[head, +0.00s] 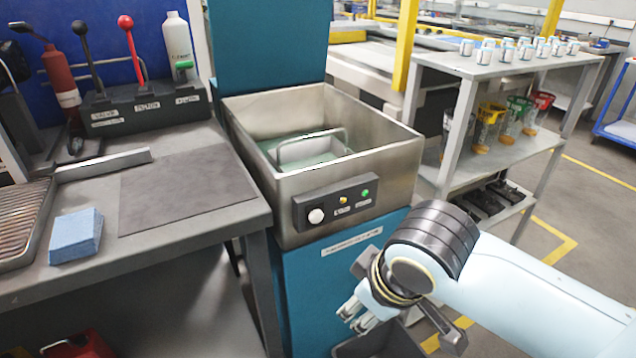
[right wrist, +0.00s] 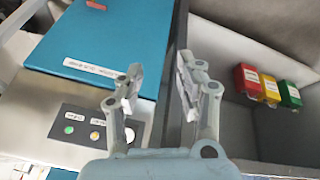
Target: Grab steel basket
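The steel basket (head: 312,136) sits inside the open steel tank (head: 390,150), in greenish liquid. Its raised pale handle shows in the head view; its lower part is hidden. The basket does not show in the right wrist view. My left gripper is not in view.
A control panel (head: 338,203) with buttons is on the tank front. A workbench (head: 185,190) with a blue cloth stack (head: 75,236) stands left. A grey shelf (head: 500,68) with jars stands right.

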